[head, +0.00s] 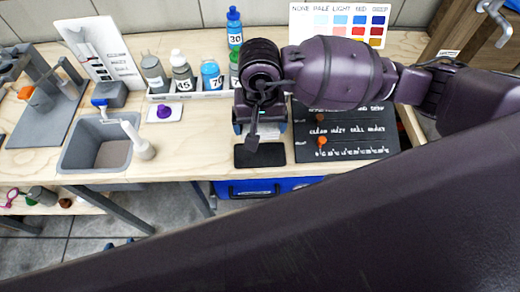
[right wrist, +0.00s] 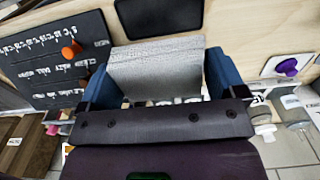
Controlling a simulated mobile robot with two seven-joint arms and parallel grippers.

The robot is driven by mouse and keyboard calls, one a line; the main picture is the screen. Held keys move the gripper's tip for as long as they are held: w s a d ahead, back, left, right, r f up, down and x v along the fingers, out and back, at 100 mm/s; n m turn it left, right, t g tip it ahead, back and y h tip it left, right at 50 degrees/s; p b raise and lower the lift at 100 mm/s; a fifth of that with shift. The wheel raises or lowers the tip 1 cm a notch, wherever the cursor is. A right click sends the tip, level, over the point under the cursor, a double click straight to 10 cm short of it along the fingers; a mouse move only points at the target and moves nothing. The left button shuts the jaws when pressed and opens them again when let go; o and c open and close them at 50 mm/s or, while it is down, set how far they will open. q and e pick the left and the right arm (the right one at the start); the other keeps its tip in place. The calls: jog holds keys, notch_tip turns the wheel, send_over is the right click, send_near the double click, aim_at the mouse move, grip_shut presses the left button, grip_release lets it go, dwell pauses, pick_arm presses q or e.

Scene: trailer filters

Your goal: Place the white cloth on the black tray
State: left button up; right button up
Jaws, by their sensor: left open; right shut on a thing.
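The white cloth (right wrist: 157,68) looks like a grey-white, finely textured flat piece in the right wrist view. It sits between the blue fingers of my right gripper (right wrist: 158,82), which is shut on it. The black tray (head: 259,155) is a small dark rounded rectangle at the table's front edge. In the right wrist view the tray (right wrist: 158,16) lies just beyond the cloth's far edge. In the head view my right gripper (head: 260,128) is just behind the tray, and its body mostly hides the cloth. I cannot make out my left gripper.
A black lettered board (head: 345,135) with orange knobs lies right of the tray. A white rack of bottles (head: 190,95) stands behind left. A grey sink (head: 98,148) and a purple item on a white card (head: 164,112) are left. Bare wood lies left of the tray.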

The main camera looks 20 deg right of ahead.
send_over(260, 157)
notch_tip(260, 157, down, 7)
jog(key=shift+r, duration=0.15)
jog(key=shift+f+b, duration=0.3)
jog(key=shift+f, duration=2.3)
jog(key=shift+f, duration=0.15)
jog(key=o, duration=0.6)
